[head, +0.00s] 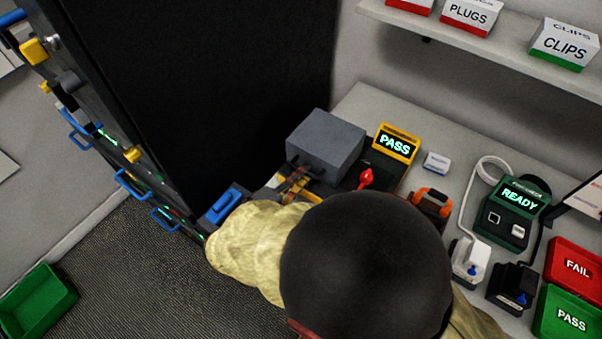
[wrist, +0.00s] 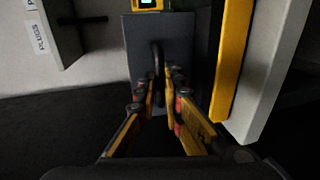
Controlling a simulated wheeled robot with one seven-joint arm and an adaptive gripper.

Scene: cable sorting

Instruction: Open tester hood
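The tester hood (head: 325,145) is a grey box standing over the tester, left of its yellow-framed PASS display (head: 396,143); it looks lowered. In the wrist view the hood's grey face (wrist: 186,42) is straight ahead, with a dark bar handle (wrist: 156,56) on it. My gripper (wrist: 161,84) has its two yellow-and-black fingers close together on either side of the handle and looks shut on it; contact is partly hidden. In the head view my gripper (head: 297,183) is at the hood's front side, partly covered by my arm.
A red knob (head: 366,177) stands beside the hood. A green READY unit (head: 516,207), white and black plugs, and FAIL (head: 574,267) and PASS (head: 568,313) bins are to the right. A tall black cabinet (head: 190,80) rises close on the left. A shelf (head: 490,45) hangs above.

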